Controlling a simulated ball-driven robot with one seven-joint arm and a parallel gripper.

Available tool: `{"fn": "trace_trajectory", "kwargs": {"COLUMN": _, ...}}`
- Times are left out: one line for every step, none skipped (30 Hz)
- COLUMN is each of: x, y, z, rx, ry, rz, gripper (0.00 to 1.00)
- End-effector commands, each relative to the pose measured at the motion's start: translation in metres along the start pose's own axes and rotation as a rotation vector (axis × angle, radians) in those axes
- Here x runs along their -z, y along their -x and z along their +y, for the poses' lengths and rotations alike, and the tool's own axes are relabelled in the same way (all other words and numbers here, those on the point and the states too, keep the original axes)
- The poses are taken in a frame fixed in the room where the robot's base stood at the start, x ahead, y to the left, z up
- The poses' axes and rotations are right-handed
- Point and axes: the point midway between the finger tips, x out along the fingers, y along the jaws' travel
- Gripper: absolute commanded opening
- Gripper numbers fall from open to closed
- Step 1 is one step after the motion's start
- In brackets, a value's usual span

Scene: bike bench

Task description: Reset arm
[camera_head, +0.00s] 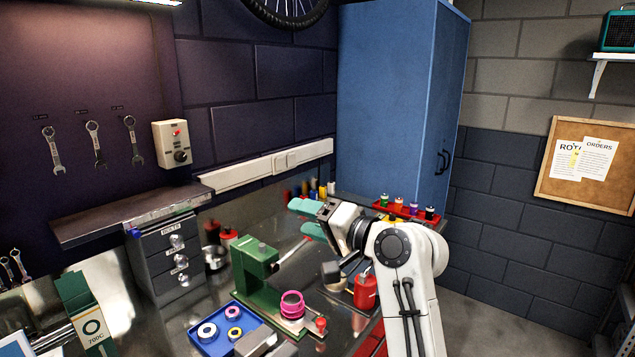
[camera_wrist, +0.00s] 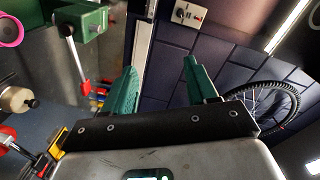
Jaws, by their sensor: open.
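My gripper (camera_head: 308,219) is raised above the back part of the metal workbench (camera_head: 203,296), with its teal fingers pointing left toward the wall. In the wrist view, its two teal fingers (camera_wrist: 160,85) stand well apart with nothing between them. The gripper is open and empty. My white arm reaches in from the lower right and hides part of the bench behind it.
A green press (camera_head: 253,272) stands left of my arm, near a blue tray (camera_head: 209,341) of rings. A red can (camera_head: 365,289) stands close beside my arm. A red rack (camera_head: 408,211) of small bottles is behind. A blue cabinet (camera_head: 388,100) stands at the back.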

Motion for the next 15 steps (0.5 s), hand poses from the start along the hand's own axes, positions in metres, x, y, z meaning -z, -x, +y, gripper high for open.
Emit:
{"fn": "trace_trajectory", "kwargs": {"x": -0.003, "y": 0.005, "z": 0.011, "rx": -0.022, "ry": 0.008, "rz": 0.0, "gripper": 0.57}}
{"fn": "trace_trajectory", "kwargs": {"x": -0.005, "y": 0.007, "z": 0.016, "rx": -0.033, "ry": 0.013, "rz": -0.001, "gripper": 0.57}}
{"fn": "trace_trajectory", "kwargs": {"x": -0.008, "y": 0.01, "z": 0.024, "rx": -0.049, "ry": 0.019, "rz": -0.003, "gripper": 0.57}}
{"fn": "trace_trajectory", "kwargs": {"x": -0.011, "y": 0.013, "z": 0.032, "rx": -0.065, "ry": 0.024, "rz": -0.005, "gripper": 0.57}}
{"fn": "trace_trajectory", "kwargs": {"x": -0.013, "y": 0.016, "z": 0.039, "rx": -0.081, "ry": 0.031, "rz": -0.007, "gripper": 0.57}}
{"fn": "trace_trajectory", "kwargs": {"x": -0.017, "y": 0.021, "z": 0.049, "rx": -0.103, "ry": 0.04, "rz": -0.01, "gripper": 0.57}}
{"fn": "trace_trajectory", "kwargs": {"x": -0.021, "y": 0.025, "z": 0.057, "rx": -0.12, "ry": 0.047, "rz": -0.012, "gripper": 0.57}}
{"fn": "trace_trajectory", "kwargs": {"x": -0.024, "y": 0.029, "z": 0.066, "rx": -0.139, "ry": 0.054, "rz": -0.015, "gripper": 0.57}}
{"fn": "trace_trajectory", "kwargs": {"x": -0.029, "y": 0.035, "z": 0.077, "rx": -0.165, "ry": 0.063, "rz": -0.021, "gripper": 0.57}}
{"fn": "trace_trajectory", "kwargs": {"x": -0.033, "y": 0.04, "z": 0.086, "rx": -0.186, "ry": 0.072, "rz": -0.025, "gripper": 0.57}}
{"fn": "trace_trajectory", "kwargs": {"x": -0.038, "y": 0.045, "z": 0.096, "rx": -0.208, "ry": 0.08, "rz": -0.029, "gripper": 0.57}}
{"fn": "trace_trajectory", "kwargs": {"x": -0.045, "y": 0.054, "z": 0.111, "rx": -0.242, "ry": 0.091, "rz": -0.037, "gripper": 0.57}}
{"fn": "trace_trajectory", "kwargs": {"x": -0.051, "y": 0.062, "z": 0.123, "rx": -0.271, "ry": 0.102, "rz": -0.042, "gripper": 0.57}}
{"fn": "trace_trajectory", "kwargs": {"x": -0.057, "y": 0.07, "z": 0.136, "rx": -0.301, "ry": 0.111, "rz": -0.05, "gripper": 0.57}}
{"fn": "trace_trajectory", "kwargs": {"x": -0.067, "y": 0.083, "z": 0.154, "rx": -0.347, "ry": 0.125, "rz": -0.063, "gripper": 0.57}}
